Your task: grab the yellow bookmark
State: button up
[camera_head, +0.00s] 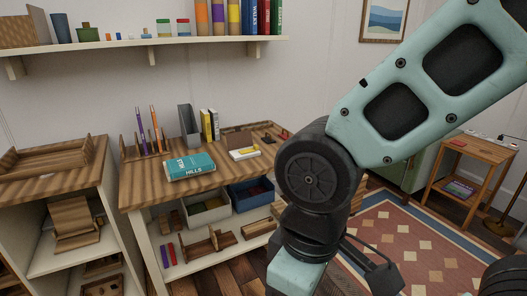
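I cannot make out a yellow bookmark for certain. A small white and yellow item (244,153), like a thin book with a yellow strip, lies flat on the wooden desk top (135,192), right of the middle. A slim yellow book (206,125) stands upright behind it, beside a white and black one. A teal book (189,166) lies flat to the left. My arm crosses the right half of the view and runs down out of the bottom edge. My gripper is not clearly in view, and the arm hides part of the desk's right side.
A grey file holder (189,125) and a wooden rack with a purple and an orange upright stick stand on the desk. Grey and blue bins (250,192) sit on the shelf below. A wall shelf (150,50) hangs above. A patterned rug (420,250) and side table (472,155) are at right.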

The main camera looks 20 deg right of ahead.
aim_at(256, 147)
jog(key=i+z, duration=0.25)
jog(key=i+l+u, duration=0.15)
jog(key=i+l, duration=0.25)
jog(key=i, duration=0.35)
jog(key=i+l+u, duration=0.2)
jog(key=i+l, duration=0.3)
jog(key=i, duration=0.25)
jog(key=i+l+u, duration=0.15)
jog(key=i+l, duration=0.45)
jog(key=i, duration=0.15)
